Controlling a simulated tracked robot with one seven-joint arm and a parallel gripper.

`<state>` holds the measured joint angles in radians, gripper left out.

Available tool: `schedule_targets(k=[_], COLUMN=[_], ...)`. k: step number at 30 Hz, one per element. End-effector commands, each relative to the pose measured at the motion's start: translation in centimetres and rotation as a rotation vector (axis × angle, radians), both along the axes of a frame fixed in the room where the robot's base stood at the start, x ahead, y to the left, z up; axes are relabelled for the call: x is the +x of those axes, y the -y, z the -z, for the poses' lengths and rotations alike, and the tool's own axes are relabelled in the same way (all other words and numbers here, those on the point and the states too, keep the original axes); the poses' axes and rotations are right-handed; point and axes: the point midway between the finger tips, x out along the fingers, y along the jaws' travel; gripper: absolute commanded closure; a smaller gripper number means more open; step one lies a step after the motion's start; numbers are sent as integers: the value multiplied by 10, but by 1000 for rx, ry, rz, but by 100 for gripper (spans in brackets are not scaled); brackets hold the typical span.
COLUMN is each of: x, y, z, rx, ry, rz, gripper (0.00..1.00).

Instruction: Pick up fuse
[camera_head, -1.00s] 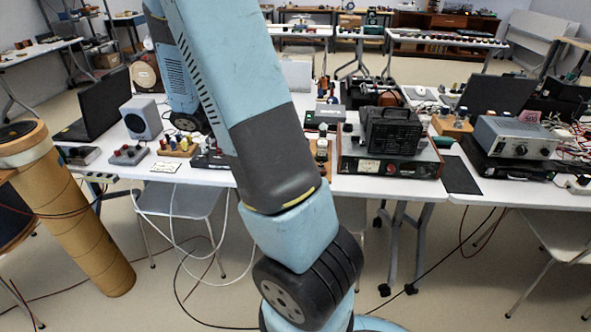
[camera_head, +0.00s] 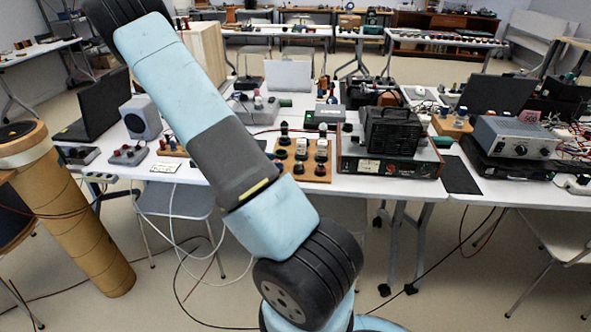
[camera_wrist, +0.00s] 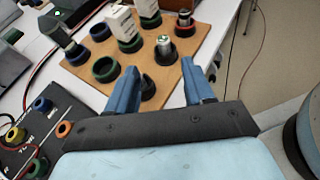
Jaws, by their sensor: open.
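A wooden board (camera_wrist: 190,48) holds rows of dark ring sockets in the wrist view; the board also shows on the table in the head view (camera_head: 318,178). An empty dark socket (camera_wrist: 148,89) shows between the fingers. My gripper is hidden in the head view.
A black panel with coloured jacks (camera_wrist: 40,125) lies left of the board. In the head view, a black-cased instrument (camera_head: 390,130) stands right of the board and a grey speaker (camera_head: 141,118) to the left. The table's front edge is close to the board.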

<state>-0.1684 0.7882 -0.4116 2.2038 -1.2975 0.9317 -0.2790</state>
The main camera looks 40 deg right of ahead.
Motion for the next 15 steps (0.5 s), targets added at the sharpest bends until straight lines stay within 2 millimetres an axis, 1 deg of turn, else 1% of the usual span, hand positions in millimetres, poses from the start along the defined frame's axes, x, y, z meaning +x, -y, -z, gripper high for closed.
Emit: schedule_targets(k=[1,3,6,15], x=[-3,-6,-8,-14], y=[9,19,30,47], z=[4,8,13,19], rx=[-1,0,-1,0], ry=[-2,-2,-1,0], rz=[4,2,2,2], gripper=[48,48,48,48])
